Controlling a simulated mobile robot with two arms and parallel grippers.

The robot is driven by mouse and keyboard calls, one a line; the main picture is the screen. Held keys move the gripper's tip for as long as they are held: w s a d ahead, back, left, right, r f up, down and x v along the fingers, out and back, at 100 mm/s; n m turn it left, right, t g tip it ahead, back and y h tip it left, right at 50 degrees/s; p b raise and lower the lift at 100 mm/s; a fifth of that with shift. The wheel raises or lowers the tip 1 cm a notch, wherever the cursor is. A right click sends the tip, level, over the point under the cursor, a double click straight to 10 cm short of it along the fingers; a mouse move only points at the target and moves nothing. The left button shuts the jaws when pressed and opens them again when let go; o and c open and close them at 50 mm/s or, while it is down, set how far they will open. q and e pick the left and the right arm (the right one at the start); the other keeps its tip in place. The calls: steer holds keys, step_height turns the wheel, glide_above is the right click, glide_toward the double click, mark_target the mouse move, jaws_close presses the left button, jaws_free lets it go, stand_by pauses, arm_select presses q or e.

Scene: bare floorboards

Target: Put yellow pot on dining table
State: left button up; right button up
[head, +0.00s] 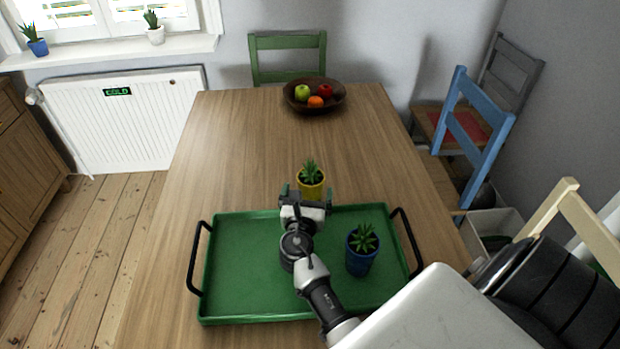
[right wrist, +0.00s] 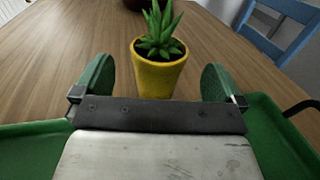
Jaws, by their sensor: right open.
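The yellow pot (head: 312,188) with a spiky green plant stands upright on the wooden dining table (head: 240,150), just beyond the far edge of the green tray. My right gripper (head: 306,190) reaches over the tray and is open just in front of the pot. In the right wrist view the yellow pot (right wrist: 159,76) stands between and slightly beyond the two green fingers (right wrist: 157,82), with gaps on both sides. My left gripper is not in view.
The green tray (head: 235,290) with black handles holds a blue pot (head: 361,258) right of my arm. A fruit bowl (head: 330,108) stands at the far end. Chairs in green (head: 288,42) and blue (head: 465,135) stand around the table. The table's left side is clear.

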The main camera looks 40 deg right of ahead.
steer(key=v, duration=0.6)
steer(key=shift+s+a, duration=0.1)
steer(key=shift+a, duration=0.05)
stand_by(0.3)
